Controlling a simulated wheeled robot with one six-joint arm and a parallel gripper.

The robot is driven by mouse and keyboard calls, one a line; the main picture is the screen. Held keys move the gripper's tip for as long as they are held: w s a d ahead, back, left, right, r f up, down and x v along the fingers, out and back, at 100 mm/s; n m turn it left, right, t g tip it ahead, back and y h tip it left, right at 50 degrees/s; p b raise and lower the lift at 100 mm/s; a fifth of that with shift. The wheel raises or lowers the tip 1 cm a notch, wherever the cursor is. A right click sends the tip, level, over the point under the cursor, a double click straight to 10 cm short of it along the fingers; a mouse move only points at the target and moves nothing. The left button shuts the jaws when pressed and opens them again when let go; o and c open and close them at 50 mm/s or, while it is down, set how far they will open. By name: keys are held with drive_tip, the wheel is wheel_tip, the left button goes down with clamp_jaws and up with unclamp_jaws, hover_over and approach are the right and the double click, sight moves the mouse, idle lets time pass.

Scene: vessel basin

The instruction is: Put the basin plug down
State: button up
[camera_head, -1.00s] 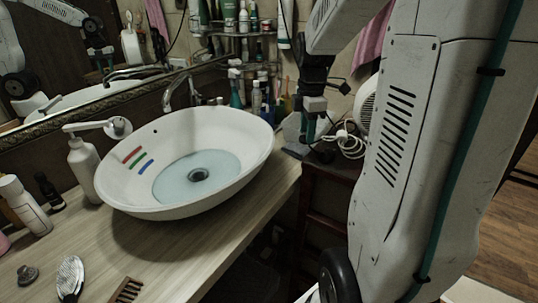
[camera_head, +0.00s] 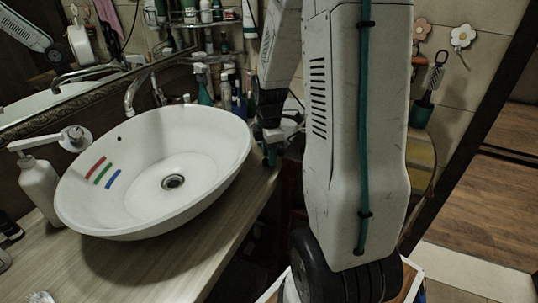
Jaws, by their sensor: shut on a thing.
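My gripper (camera_head: 270,153) is at the right of the basin, by the counter's far right edge. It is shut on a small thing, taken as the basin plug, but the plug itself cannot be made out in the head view. The white oval basin (camera_head: 105,215) stands on the wooden counter (camera_head: 165,272). Its drain (camera_head: 173,182) shows as a metal ring with a dark centre, and no water shows around it. Red, green and blue stripes mark the basin's inner left wall.
A white pump bottle (camera_head: 40,188) stands left of the basin, and the tap (camera_head: 132,95) rises behind it. Several bottles crowd the back corner near my gripper. The counter's front strip looks mostly clear.

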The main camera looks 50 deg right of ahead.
drive_tip(key=shift+f, duration=0.35)
drive_tip(key=o, duration=1)
drive_tip(key=shift+f, duration=0.1)
drive_tip(key=shift+c, duration=0.2)
wheel_tip(320, 180, up, 12)
drive_tip(key=s+a+r+m, duration=0.2)
drive_tip(key=a+r, duration=0.1)
drive_tip(key=a, duration=0.3)
drive_tip(key=s+a+r+m, duration=0.3)
drive_tip(key=a, duration=0.3)
drive_tip(key=s+a+r+m+t, duration=0.1)
drive_tip(key=s+a+m, duration=0.6)
drive_tip(key=s+a, duration=0.3)
drive_tip(key=shift+s+a+r+m, duration=0.3)
drive_tip(key=shift+s+a+r, duration=0.1)
drive_tip(key=shift+s, duration=0.8)
